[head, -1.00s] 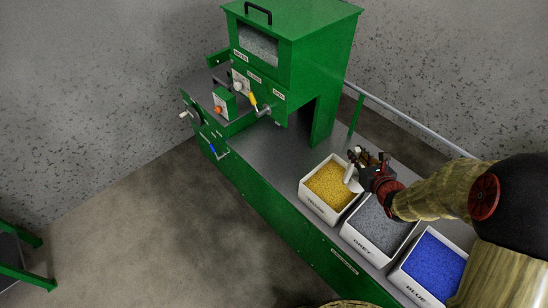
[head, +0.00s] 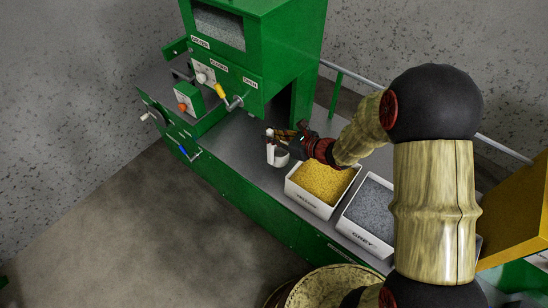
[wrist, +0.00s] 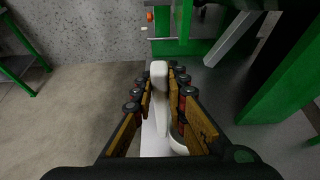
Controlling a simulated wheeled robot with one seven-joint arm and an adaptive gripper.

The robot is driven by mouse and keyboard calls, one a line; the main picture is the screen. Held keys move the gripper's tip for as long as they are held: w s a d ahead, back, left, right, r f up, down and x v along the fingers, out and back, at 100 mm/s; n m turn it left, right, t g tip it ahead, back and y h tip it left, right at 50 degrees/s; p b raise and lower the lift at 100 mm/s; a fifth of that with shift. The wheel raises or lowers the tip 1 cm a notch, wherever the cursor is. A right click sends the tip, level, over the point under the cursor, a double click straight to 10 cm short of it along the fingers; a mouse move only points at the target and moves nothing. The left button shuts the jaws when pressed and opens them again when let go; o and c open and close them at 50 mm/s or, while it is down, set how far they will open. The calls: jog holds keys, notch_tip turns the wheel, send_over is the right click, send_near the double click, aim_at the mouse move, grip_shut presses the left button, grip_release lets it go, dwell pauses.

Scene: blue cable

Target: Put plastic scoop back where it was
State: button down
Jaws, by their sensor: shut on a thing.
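My gripper (head: 297,140) is shut on the white plastic scoop (head: 280,157), whose handle (wrist: 159,85) stands between the fingers in the wrist view. The scoop hangs over the bare grey bench top (head: 238,140), to the left of the yellow bin, with its bowl lower than my fingers. In the wrist view the scoop's bowl (wrist: 158,143) is partly hidden by the fingers. I cannot tell whether the scoop touches the bench.
The yellow-pellet bin (head: 296,198) and the grey-pellet bin (head: 346,226) stand to the right on the bench. The green machine (head: 270,50), with levers on its front, rises behind on the left. A rail (head: 500,146) runs along the back edge.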

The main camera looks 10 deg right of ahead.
aim_at(273, 150)
notch_tip(273, 150, down, 7)
jog(key=shift+f+b, duration=0.15)
jog(key=shift+b, duration=0.9)
jog(key=shift+f, duration=0.2)
jog(key=c, duration=1.8)
grip_release()
jog(key=shift+r, duration=0.1)
